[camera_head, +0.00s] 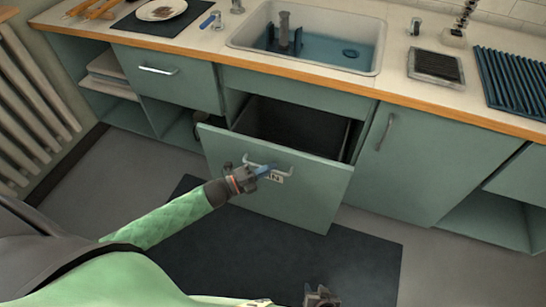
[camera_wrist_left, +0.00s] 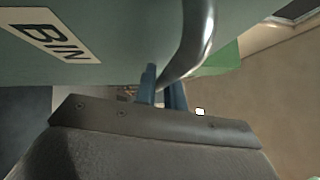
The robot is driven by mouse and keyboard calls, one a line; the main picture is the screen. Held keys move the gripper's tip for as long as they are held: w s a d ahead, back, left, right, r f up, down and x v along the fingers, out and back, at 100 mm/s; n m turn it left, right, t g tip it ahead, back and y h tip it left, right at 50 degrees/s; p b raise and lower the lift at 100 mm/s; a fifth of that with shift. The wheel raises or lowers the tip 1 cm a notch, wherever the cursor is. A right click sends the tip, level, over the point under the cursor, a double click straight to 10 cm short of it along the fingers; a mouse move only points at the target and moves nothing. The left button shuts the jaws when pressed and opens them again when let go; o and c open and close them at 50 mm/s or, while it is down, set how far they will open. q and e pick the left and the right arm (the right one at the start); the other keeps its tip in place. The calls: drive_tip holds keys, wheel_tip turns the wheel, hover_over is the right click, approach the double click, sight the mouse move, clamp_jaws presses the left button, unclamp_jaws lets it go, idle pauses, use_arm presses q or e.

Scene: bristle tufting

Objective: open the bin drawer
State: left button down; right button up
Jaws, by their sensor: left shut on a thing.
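The green bin drawer (camera_head: 310,208) under the sink stands pulled out from the cabinet, with a dark bin interior (camera_head: 290,122) showing behind its front. Its curved metal handle (camera_head: 288,170) is on the front, above a small label. My left gripper (camera_head: 264,171) is shut on the handle, with its blue fingers around the bar. In the left wrist view the handle (camera_wrist_left: 197,40) passes between the blue fingers (camera_wrist_left: 163,88), and the label (camera_wrist_left: 55,42) reads BIN. My right gripper (camera_head: 321,296) is low at the bottom edge, away from the drawer; its jaws are unclear.
A sink (camera_head: 310,40) is set in the counter above. A closed cabinet door (camera_head: 430,160) is to the right, and a closed drawer (camera_head: 165,78) is to the left. A dark mat (camera_head: 330,260) lies on the floor below the open drawer.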

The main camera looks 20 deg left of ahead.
use_arm(q)
drive_tip(key=s+p, duration=0.2)
drive_tip(key=s, duration=1)
drive_tip(key=shift+s+a+p, duration=0.2)
drive_tip(key=shift+s+p, duration=0.1)
drive_tip(key=shift+p, duration=0.05)
drive_tip(key=c, duration=1.5)
unclamp_jaws()
drive_tip(key=v, duration=0.7)
drive_tip(key=shift+s+a, duration=0.3)
